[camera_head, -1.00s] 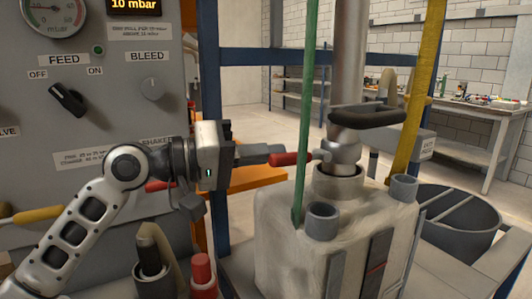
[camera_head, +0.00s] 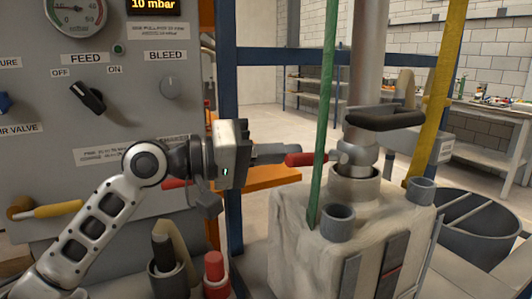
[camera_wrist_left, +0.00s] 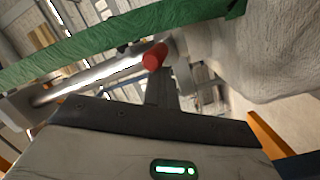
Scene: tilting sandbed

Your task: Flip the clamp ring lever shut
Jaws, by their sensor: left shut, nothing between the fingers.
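The clamp ring (camera_head: 357,154) is a pale metal collar around the vertical pipe, above the neck of a whitish block. Its lever has a red grip (camera_head: 307,159) that points left in the head view. My left gripper (camera_head: 297,153) is shut and empty, with its fingertips close to the red grip's left end. In the left wrist view the red grip (camera_wrist_left: 155,56) shows just beyond the shut fingers (camera_wrist_left: 161,90). I cannot tell whether they touch. My right gripper is not in view.
A yellow strap (camera_head: 437,100) hangs at the right. A dark curved handle (camera_head: 385,117) sits above the clamp ring. A control panel (camera_head: 60,160) stands at the left.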

